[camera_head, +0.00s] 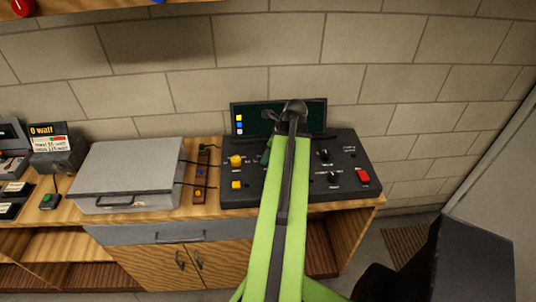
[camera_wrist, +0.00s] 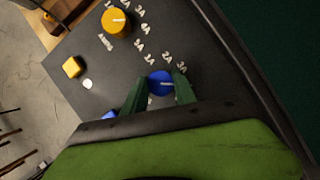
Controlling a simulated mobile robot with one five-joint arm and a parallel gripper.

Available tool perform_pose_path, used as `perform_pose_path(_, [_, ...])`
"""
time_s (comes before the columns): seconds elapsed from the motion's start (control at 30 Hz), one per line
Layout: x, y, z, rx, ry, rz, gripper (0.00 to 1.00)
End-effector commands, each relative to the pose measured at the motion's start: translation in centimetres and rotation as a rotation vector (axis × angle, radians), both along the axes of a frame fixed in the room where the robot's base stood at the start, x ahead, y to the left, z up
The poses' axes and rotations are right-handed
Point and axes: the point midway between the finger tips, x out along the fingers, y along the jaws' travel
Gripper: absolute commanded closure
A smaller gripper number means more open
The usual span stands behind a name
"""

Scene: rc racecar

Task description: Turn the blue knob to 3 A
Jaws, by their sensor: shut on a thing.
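The blue knob (camera_wrist: 160,82) shows in the wrist view on a dark control panel (camera_wrist: 110,62). My gripper (camera_wrist: 159,88) has its two green fingers on either side of the knob and is shut on it. A white line on the knob points right in the wrist view, towards the labels at its right, one of which looks like 3A. In the head view my green arm covers the blue knob on the panel (camera_head: 265,192), and my gripper (camera_head: 268,152) is mostly hidden.
A yellow knob (camera_wrist: 117,23) and a yellow button (camera_wrist: 72,67) sit beside the blue one. A blue button (camera_wrist: 109,115) is partly hidden by my gripper. In the head view, black knobs (camera_head: 324,154) and a red switch (camera_head: 362,176) are on the right. A grey case (camera_head: 132,165) stands left.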

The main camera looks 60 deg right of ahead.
Motion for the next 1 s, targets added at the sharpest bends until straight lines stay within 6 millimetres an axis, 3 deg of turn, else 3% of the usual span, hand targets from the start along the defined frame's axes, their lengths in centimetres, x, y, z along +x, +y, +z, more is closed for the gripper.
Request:
perform_pose_path(0.37, [0.14, -0.18, 0.04, -0.016, -0.004, 0.107, 1.0])
perform_pose_path(1.0, [0.23, -0.29, 0.0, -0.014, -0.005, 0.574, 1.0])
